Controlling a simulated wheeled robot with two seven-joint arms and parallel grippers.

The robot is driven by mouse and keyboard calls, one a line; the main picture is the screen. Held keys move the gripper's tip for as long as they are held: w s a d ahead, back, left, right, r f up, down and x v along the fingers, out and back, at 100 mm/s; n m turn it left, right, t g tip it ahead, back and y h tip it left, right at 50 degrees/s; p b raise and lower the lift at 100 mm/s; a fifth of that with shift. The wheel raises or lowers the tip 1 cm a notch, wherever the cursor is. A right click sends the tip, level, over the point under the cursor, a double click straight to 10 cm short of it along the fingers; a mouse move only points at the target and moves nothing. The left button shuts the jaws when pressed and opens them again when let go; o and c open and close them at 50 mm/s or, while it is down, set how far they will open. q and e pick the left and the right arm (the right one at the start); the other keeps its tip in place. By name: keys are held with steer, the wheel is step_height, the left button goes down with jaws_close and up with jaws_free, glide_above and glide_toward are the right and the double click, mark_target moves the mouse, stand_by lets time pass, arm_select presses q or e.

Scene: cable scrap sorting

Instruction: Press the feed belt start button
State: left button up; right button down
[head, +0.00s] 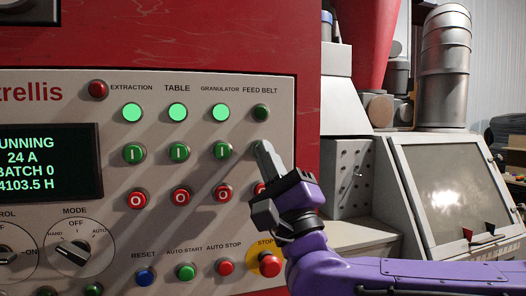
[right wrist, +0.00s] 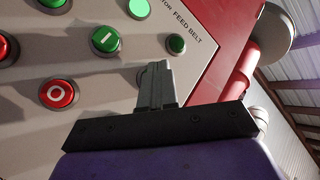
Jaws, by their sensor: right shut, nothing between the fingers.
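The cream control panel (head: 110,190) has a FEED BELT column at its right. The feed belt lamp (head: 261,112) at the top is dark green and unlit; it also shows in the right wrist view (right wrist: 176,44). Below it, the green feed belt start button (head: 256,150) is mostly hidden behind my right gripper. My right gripper (head: 264,146) is shut and empty, its fingertips at that button. I cannot tell whether they touch or press it. In the right wrist view the gripper (right wrist: 155,72) covers the button's place. My left gripper is not in view.
The granulator start button (head: 220,152) is close to the left of my fingertips. The feed belt stop button (head: 259,188) is partly hidden by my gripper. A yellow-ringed STOP button (head: 265,264) is below. The other three lamps are lit, including the granulator lamp (head: 221,112).

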steer(key=shift+s+d, duration=0.25)
steer(key=shift+s, duration=0.4)
steer(key=shift+b, duration=0.3)
steer(key=shift+s+d+b, duration=0.25)
steer(key=shift+s+b, duration=0.05)
steer(key=shift+s, duration=0.5)
steer(key=shift+s+d+b, duration=0.25)
steer(key=shift+s+b, duration=0.05)
steer(key=shift+s, duration=0.45)
steer(key=shift+s+d+b, duration=0.25)
steer(key=shift+s+b, duration=0.05)
steer(key=shift+s, duration=0.5)
